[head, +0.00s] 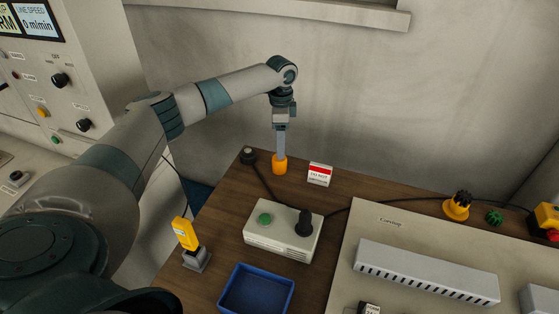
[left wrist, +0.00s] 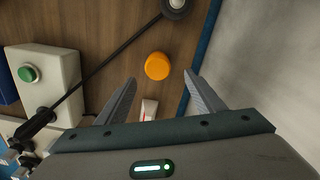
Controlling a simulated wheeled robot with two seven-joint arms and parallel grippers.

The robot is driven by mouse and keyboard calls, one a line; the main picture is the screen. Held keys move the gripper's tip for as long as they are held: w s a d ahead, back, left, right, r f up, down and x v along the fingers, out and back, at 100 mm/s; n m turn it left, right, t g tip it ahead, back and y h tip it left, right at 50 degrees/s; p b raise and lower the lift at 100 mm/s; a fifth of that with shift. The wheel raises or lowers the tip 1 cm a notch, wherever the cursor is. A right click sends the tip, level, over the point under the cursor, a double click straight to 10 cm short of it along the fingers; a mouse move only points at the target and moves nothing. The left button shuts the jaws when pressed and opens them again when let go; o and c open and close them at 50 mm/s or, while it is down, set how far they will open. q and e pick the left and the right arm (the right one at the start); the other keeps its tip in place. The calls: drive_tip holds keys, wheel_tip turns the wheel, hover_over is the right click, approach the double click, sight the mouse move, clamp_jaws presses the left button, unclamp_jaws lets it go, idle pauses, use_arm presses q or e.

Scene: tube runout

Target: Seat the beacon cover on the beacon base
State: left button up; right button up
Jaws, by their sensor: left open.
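The orange beacon cover (head: 280,166) stands on the wooden table near its back edge. It also shows in the left wrist view (left wrist: 157,66) as a round orange top. What looks like the beacon base (head: 248,155), a small dark disc with a cable, lies to its left; it is partly cut off at the top of the left wrist view (left wrist: 175,5). My left gripper (head: 281,155) points down over the cover, with its fingers apart. In the left wrist view the fingertips (left wrist: 160,78) lie on either side of the cover. Contact cannot be told. My right gripper is not in view.
A red-and-white card (head: 320,174) stands close right of the cover. A control box (head: 283,231) with a green button, a blue tray (head: 256,290) and a yellow device (head: 186,234) are nearer. A grey panel (head: 400,222) fills the right side. The wall is behind.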

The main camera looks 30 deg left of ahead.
sight(279, 161)
use_arm(q)
drive_tip(key=shift+f, duration=1.5)
drive_tip(key=shift+p, duration=0.3)
drive_tip(key=shift+s+f+p, duration=0.2)
drive_tip(key=shift+f+p, duration=0.3)
drive_tip(key=shift+f, duration=0.1)
wheel_tip(279, 161, down, 3)
drive_tip(key=shift+s+f+p, duration=0.1)
drive_tip(key=shift+p, duration=0.5)
drive_tip(key=shift+f, duration=0.45)
drive_tip(key=c, duration=1.1)
